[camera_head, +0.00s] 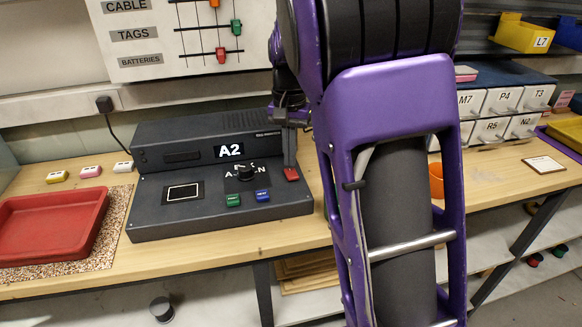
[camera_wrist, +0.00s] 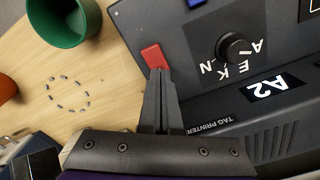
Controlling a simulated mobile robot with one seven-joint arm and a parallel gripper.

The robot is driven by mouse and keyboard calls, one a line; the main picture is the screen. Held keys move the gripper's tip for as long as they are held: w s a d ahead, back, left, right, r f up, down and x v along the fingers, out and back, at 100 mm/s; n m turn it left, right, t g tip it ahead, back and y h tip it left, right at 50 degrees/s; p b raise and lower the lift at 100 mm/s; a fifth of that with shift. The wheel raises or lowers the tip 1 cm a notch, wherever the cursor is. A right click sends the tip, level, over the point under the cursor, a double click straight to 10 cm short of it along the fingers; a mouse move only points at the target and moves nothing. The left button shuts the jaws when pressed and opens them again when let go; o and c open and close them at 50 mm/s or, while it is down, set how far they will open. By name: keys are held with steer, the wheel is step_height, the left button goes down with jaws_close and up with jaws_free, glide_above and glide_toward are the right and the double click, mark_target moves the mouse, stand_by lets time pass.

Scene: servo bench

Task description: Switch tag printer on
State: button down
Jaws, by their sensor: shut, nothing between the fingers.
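The tag printer (camera_head: 222,208) is a dark grey console on the bench, labelled in the wrist view (camera_wrist: 190,135). Its display (camera_head: 229,151) shows A2 in white. A red rocker switch (camera_head: 291,174) sits at the right end of its panel; it also shows in the wrist view (camera_wrist: 154,56). My gripper (camera_head: 290,165) is shut and empty, its fingertips (camera_wrist: 160,72) right at the near edge of the red switch. I cannot tell whether they touch it. A black knob (camera_head: 246,173), a green button (camera_head: 233,200) and a blue button (camera_head: 262,195) are on the panel.
A red tray (camera_head: 52,226) lies on a speckled mat at left. A green cup (camera_wrist: 64,18) and an orange cup (camera_head: 436,181) stand to the printer's right. Labelled drawers (camera_head: 490,103) are at back right. A wall plug (camera_head: 104,104) has a cable running down toward the printer.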

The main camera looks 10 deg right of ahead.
mark_target(290, 170)
step_height(290, 170, up, 6)
steer(key=p, duration=0.4)
steer(key=shift+f, duration=0.15)
stand_by(0.3)
